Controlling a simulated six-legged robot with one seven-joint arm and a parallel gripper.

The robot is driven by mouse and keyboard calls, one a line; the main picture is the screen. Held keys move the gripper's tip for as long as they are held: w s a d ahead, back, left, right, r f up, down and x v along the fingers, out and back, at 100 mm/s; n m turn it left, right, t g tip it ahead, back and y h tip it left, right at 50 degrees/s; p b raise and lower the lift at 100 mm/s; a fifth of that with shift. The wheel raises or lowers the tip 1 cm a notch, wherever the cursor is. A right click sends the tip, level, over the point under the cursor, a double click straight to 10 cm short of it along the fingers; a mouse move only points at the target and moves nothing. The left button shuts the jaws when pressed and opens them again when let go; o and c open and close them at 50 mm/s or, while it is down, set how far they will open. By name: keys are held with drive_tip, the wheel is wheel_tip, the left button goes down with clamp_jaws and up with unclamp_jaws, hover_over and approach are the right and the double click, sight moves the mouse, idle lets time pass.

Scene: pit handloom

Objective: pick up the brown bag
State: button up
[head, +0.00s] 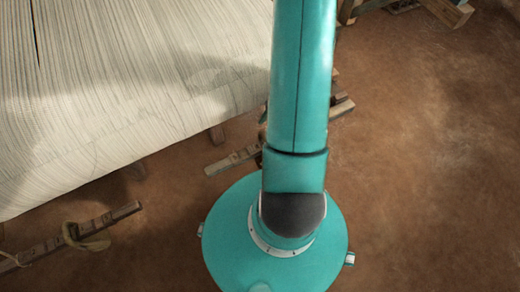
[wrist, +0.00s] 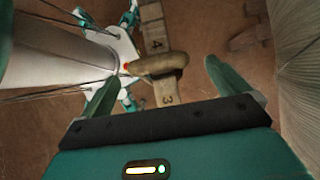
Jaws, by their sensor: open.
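No thing is clearly recognisable as a brown bag in either view. In the wrist view, a rounded tan-brown object (wrist: 158,65) lies across a pale wooden bar (wrist: 165,94) marked with numbers; I cannot tell whether it is the bag or a strap. My gripper (wrist: 160,74) is open, with its two green fingers spread wide to either side of this object in the picture. Nothing shows held between them. The gap in depth to the object is unclear. The head view does not show my gripper; my teal arm hides the middle of it.
White warp threads (head: 130,80) stretch over the upper left. Below them, a wooden bar with a tan loop (head: 85,235) lies at lower left, and more wood pieces (head: 235,158) lie behind my arm. Bare brown floor (head: 430,170) is open on the right.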

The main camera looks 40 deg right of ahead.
drive_tip(key=shift+x, duration=0.9)
drive_tip(key=x, duration=0.5)
drive_tip(key=shift+s+f, duration=0.1)
drive_tip(key=shift+s, duration=0.1)
drive_tip(key=shift+w, duration=0.1)
drive_tip(key=c, duration=1.7)
drive_tip(key=shift+c, duration=0.2)
